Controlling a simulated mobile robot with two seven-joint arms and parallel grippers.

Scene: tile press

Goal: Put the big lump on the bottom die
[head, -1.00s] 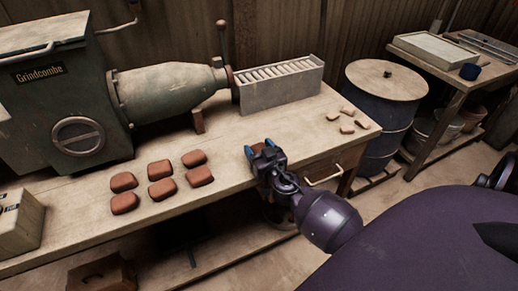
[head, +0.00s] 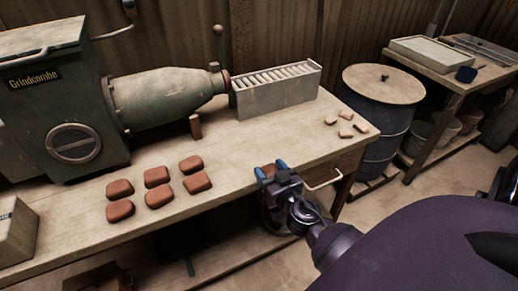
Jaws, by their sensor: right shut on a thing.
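My right gripper (head: 271,170) is at the front edge of the bench, its blue fingertips shut on a reddish-brown lump (head: 269,168). Only a small part of this lump shows between the fingers, so its full size is hidden. It looks like the big lump by its colour. Several similar brown lumps (head: 159,195) lie in two rows on the bench, to the left of the gripper. Several much smaller, paler pieces (head: 345,132) lie near the bench's right end. The bottom die is not seen in this view. My left gripper is not in view.
A green machine marked Grindcombe (head: 65,110) and a grey slotted box (head: 277,95) stand along the back of the bench (head: 240,150). A blue drum (head: 385,115) stands right of the bench. A second table (head: 465,90) is farther right, with open floor in front.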

